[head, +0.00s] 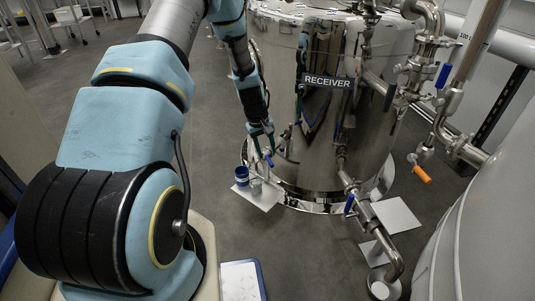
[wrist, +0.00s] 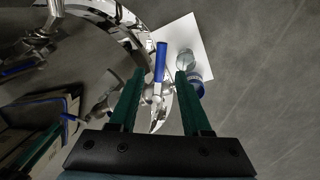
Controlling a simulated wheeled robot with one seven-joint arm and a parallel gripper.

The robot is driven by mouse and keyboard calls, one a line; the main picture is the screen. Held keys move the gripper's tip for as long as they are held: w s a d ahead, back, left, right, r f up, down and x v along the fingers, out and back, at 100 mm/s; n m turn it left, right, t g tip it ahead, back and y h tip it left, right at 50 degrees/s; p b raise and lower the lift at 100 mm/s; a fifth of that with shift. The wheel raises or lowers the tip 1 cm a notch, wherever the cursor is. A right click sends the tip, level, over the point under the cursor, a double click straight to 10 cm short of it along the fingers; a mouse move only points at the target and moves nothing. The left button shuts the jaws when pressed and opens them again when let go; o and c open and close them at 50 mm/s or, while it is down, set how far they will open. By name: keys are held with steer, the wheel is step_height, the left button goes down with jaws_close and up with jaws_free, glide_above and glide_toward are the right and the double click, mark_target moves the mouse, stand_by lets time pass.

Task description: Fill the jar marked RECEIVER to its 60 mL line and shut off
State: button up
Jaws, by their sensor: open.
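The polished steel tank with the RECEIVER sign (head: 328,81) stands at the centre of the head view. A small valve with a blue lever (head: 268,160) sits low on its front; the lever (wrist: 161,60) also shows in the wrist view. My gripper (head: 262,133) is open just above it. In the wrist view, my gripper's (wrist: 159,74) green fingers appear on either side of the lever, with no visible grip. A clear glass jar (head: 256,187) stands on a white sheet (head: 264,203) below; the jar (wrist: 187,61) shows beside the right fingertip. Its marks and fill level are unreadable.
A blue container (head: 241,175) stands next to the jar, partly behind the right finger in the wrist view (wrist: 197,88). Another blue-handled valve (head: 349,204) and an orange-handled valve (head: 421,174) are to the right. Grey floor left of the sheet is clear.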

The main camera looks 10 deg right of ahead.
step_height(320, 180, up, 7)
steer(key=a+p, duration=0.1)
steer(key=shift+a+r, duration=0.15)
steer(key=shift+a, duration=0.05)
steer(key=shift+s, duration=0.1)
